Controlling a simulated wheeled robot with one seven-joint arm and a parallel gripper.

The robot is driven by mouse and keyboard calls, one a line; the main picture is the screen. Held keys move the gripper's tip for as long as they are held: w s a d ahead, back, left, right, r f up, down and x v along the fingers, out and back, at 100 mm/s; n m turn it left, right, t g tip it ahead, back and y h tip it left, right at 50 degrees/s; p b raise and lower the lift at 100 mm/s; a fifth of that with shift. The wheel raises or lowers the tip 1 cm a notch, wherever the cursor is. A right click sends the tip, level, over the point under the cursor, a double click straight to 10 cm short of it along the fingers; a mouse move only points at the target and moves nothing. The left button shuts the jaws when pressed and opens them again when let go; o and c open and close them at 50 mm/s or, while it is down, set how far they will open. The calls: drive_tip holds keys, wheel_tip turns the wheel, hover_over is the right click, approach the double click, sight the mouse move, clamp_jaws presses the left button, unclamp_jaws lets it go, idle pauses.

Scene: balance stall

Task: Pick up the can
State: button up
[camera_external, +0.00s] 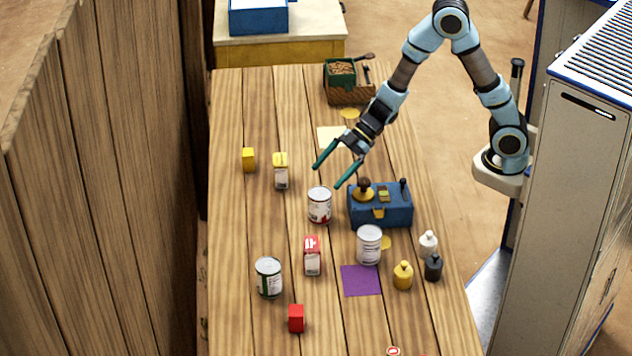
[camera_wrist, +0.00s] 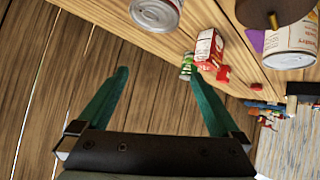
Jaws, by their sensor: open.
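Three cans stand upright on the wooden table (camera_external: 235,230). A white and red labelled can (camera_external: 319,207) is nearest my gripper, and a can also shows at the top edge of the wrist view (camera_wrist: 157,10). A pale can (camera_external: 368,246) stands right of it, by the blue box. A green and white can (camera_external: 268,278) stands at the front left. My gripper (camera_external: 335,172) is open and empty, its fingers above and behind the nearest can, apart from it. In the wrist view its green fingers (camera_wrist: 158,76) are spread with nothing between them.
A blue box (camera_external: 395,212) with a brass and wood piece stands close right of the nearest can. A red carton (camera_external: 312,256) and a yellow-topped carton (camera_external: 281,172) flank it. Small bottles (camera_external: 403,276) stand front right. A purple mat (camera_external: 361,281) lies in front. The table's left side is mostly clear.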

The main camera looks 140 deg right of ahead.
drive_tip(key=s+d+t+y+p, duration=0.1)
drive_tip(key=s+d+t+y, duration=0.15)
drive_tip(key=s, duration=0.35)
approach(312, 205)
drive_tip(key=w+f, duration=0.1)
drive_tip(key=w+f+p, duration=0.1)
drive_tip(key=w, duration=0.1)
drive_tip(key=shift+a+t, duration=0.1)
drive_tip(key=shift+t, duration=0.25)
drive_tip(key=shift+h, duration=0.25)
drive_tip(key=shift+p+x, duration=1.5)
drive_tip(key=shift+x, duration=1.35)
drive_tip(key=shift+c, duration=0.2)
drive_tip(key=shift+r, duration=0.1)
drive_tip(key=c, duration=1.5)
